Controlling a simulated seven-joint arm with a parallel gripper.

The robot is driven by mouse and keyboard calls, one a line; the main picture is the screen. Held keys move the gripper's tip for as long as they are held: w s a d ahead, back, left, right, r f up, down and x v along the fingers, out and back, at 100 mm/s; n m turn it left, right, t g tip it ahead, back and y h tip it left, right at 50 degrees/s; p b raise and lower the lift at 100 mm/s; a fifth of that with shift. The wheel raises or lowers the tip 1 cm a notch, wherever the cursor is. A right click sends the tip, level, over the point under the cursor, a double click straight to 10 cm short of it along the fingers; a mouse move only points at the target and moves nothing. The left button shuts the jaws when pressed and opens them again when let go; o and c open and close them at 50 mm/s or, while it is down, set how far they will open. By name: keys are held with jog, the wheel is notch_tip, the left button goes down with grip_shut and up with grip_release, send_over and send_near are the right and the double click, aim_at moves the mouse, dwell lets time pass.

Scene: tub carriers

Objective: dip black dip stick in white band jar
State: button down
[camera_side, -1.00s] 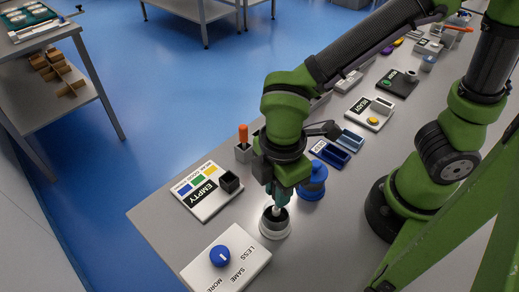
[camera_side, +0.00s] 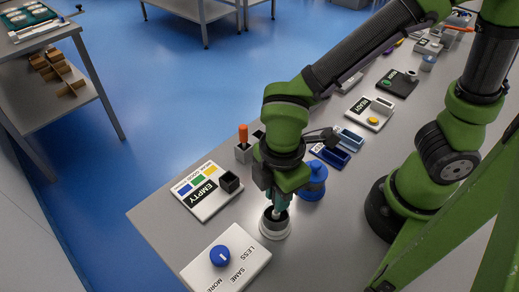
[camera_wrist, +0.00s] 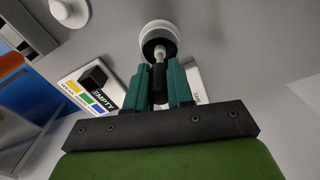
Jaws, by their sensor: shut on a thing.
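My gripper (camera_side: 280,201) points down and is shut on the black dip stick (camera_wrist: 159,77), whose black upper part sits between the teal fingers in the wrist view. A pale lower part of the stick reaches into the dark mouth of the white band jar (camera_side: 274,231). The jar (camera_wrist: 150,30) shows in the wrist view as a pale round body with a black opening. The stick's lower end is hidden in the opening, so I cannot tell how deep it is. The fingers are just above the jar's rim.
A white panel with a blue knob (camera_side: 220,256) lies in front of the jar. An EMPTY board with a black cup (camera_side: 229,182) is to the left. A blue round container (camera_side: 314,184) stands close behind the gripper, and an orange-handled tool (camera_side: 243,133) stands in a grey holder.

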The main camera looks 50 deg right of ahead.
jog(key=shift+f, duration=1)
dwell(0.5)
dwell(1.8)
jog(key=shift+r, duration=4.5)
